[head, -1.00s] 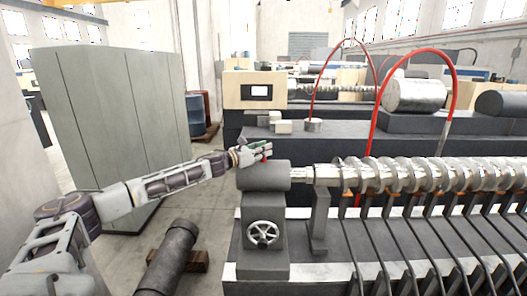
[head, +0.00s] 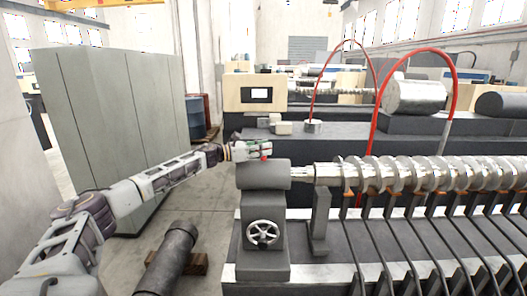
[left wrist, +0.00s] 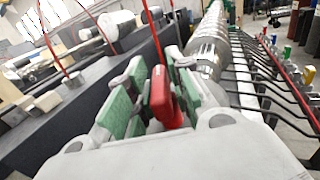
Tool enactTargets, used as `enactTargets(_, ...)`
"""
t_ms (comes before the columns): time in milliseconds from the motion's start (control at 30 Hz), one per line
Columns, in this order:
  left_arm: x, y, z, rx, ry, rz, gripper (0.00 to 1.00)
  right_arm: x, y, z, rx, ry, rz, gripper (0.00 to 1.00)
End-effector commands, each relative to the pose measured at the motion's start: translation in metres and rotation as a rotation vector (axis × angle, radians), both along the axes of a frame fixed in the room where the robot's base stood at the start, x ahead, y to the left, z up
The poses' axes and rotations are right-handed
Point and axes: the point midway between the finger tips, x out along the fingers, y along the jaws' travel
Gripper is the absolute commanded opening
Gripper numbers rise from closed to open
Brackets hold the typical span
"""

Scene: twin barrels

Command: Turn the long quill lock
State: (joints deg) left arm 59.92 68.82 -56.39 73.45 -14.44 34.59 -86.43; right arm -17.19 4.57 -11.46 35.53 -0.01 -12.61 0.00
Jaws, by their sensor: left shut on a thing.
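The quill lock shows as a red lever (head: 264,156) on top of the grey tailstock (head: 264,176), which carries a handwheel (head: 263,233) on its front. My left gripper (head: 266,148) is at the top of the tailstock, its arm coming in from the left. In the left wrist view the red lever (left wrist: 163,95) stands between the green-padded fingers of my left gripper (left wrist: 155,78). That gripper is shut on it. The lever's lower part is hidden by the gripper body. My right gripper is in neither view.
A shiny screw shaft (head: 430,174) extends right from the tailstock above slanting dark bars. A tall grey cabinet (head: 110,120) stands behind my left arm. A dark cylinder (head: 168,258) lies on a wooden block at lower left. Red hoses (head: 374,115) arch behind the shaft.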

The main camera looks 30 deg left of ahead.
Motion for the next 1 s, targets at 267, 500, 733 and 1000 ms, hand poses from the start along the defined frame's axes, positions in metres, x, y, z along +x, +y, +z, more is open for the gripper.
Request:
enactTargets(267, 0.001, 0.000, -0.001, -0.003, -0.001, -0.098, 0.00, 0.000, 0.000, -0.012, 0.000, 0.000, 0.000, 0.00)
enactTargets(500, 0.001, 0.001, -0.001, -0.002, -0.001, -0.173, 0.00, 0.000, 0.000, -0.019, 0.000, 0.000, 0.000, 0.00)
enactTargets(733, 0.001, 0.000, -0.001, -0.003, -0.002, -0.235, 0.00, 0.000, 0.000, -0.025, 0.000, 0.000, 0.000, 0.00)
enactTargets(1000, 0.001, 0.000, -0.001, -0.003, -0.002, -0.305, 0.00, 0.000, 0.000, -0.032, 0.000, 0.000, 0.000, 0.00)
